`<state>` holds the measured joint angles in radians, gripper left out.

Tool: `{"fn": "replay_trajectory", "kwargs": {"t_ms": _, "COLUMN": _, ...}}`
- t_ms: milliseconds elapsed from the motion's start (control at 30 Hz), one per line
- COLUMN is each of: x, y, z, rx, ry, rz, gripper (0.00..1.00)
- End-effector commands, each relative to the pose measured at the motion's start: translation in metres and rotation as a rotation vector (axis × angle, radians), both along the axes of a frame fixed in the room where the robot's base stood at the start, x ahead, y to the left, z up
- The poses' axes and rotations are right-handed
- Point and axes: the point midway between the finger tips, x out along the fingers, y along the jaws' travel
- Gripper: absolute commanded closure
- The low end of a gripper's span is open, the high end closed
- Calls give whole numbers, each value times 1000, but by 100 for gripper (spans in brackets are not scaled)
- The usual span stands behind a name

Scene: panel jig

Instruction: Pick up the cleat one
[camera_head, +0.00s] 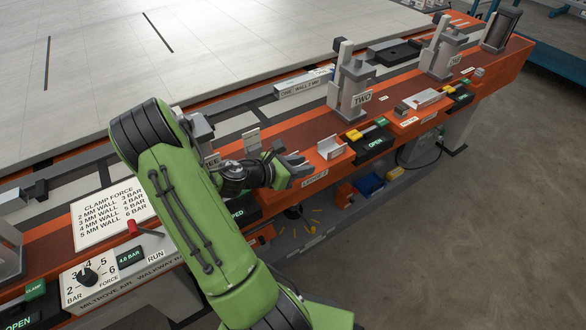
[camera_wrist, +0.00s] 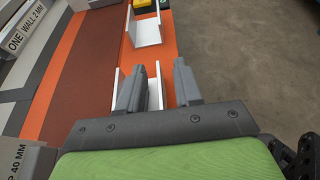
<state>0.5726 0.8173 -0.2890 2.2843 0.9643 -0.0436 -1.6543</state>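No part in view carries a readable "cleat one" label, so I cannot tell which it is. A white channel-shaped piece (camera_wrist: 154,92) lies on the orange bench edge, partly hidden behind my gripper's left finger in the wrist view. A second white channel (camera_wrist: 147,31) sits farther along the edge; a white channel also shows in the head view (camera_head: 334,149). My gripper (camera_wrist: 160,84) is open, its fingers apart with part of the nearer channel showing between them. I cannot tell how high it is above the piece. In the head view my gripper (camera_head: 298,166) is over the bench's front edge.
A bar marked "ONE WALL 2 MM" (camera_head: 303,83) lies behind. A clamp post marked "TWO" (camera_head: 350,90) stands to the right, with a green "OPEN" box (camera_head: 376,143) beside it. A control panel (camera_head: 125,265) is at lower left.

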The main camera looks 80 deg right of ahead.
Motion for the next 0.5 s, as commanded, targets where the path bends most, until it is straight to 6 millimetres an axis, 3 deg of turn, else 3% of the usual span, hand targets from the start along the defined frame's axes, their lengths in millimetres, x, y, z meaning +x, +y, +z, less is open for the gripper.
{"fn": "replay_trajectory", "kwargs": {"t_ms": 33, "x": 0, "y": 0, "z": 1, "rx": 0, "ry": 0, "rz": 0, "gripper": 66}}
{"fn": "replay_trajectory", "kwargs": {"t_ms": 267, "x": 0, "y": 0, "z": 1, "rx": 0, "ry": 0, "rz": 0, "gripper": 100}}
{"fn": "replay_trajectory", "kwargs": {"t_ms": 500, "x": 0, "y": 0, "z": 1, "rx": -1, "ry": -1, "rz": 0, "gripper": 100}}
